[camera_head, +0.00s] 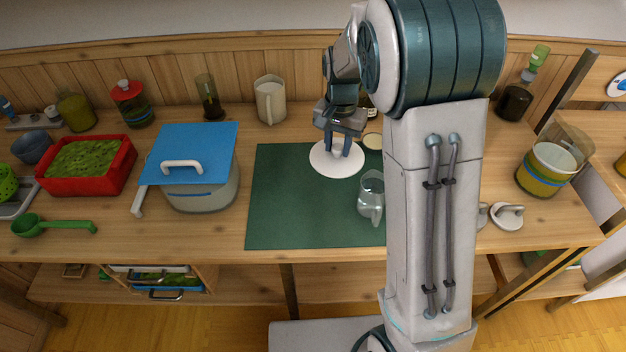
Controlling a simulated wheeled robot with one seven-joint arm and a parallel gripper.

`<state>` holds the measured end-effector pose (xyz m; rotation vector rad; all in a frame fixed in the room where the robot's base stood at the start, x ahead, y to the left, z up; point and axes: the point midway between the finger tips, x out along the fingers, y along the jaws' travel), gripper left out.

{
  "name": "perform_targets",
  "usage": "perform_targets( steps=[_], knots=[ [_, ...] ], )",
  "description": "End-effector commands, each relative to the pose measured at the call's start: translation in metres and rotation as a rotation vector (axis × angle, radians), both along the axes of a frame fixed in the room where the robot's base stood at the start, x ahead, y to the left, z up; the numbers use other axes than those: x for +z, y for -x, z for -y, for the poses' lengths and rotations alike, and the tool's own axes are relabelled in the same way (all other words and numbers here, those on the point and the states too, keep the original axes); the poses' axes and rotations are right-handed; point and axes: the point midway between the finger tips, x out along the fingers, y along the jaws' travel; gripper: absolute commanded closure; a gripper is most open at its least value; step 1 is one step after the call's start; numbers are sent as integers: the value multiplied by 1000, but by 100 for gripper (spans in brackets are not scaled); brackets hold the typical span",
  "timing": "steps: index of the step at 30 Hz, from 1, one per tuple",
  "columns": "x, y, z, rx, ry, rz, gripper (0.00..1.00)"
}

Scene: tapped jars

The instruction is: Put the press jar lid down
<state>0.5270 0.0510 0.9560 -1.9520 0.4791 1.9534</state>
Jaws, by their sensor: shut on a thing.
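The press jar lid (333,164), a flat white disc, is at the upper middle of the green mat. My gripper (342,150) points down over its centre and is shut on it; the fingers cover the part that they grip. The disc looks level. I cannot tell whether it touches the mat or hangs just above it.
A glass pitcher (370,196) stands on the green mat (290,215), partly beside my arm. A blue board (190,148) with a handle covers a pot (205,192) at left. A white handled lid (507,217) and a glass jar (545,172) are at right. The mat's left part is clear.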

Motion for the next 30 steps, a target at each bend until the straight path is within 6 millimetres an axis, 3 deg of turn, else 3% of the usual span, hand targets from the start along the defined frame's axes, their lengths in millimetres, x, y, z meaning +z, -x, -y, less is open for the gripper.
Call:
perform_targets(
  steps=[6, 12, 17, 25, 30],
  knots=[
    [-30, 25, -48, 8, 0, -4, 91],
    [-51, 41, -79, 5, 1, -3, 91],
    [-59, 45, -87, 2, 0, -1, 91],
    [-94, 46, -87, 1, 1, -3, 91],
    [-98, 45, -88, 2, 0, 1, 91]
  ],
)
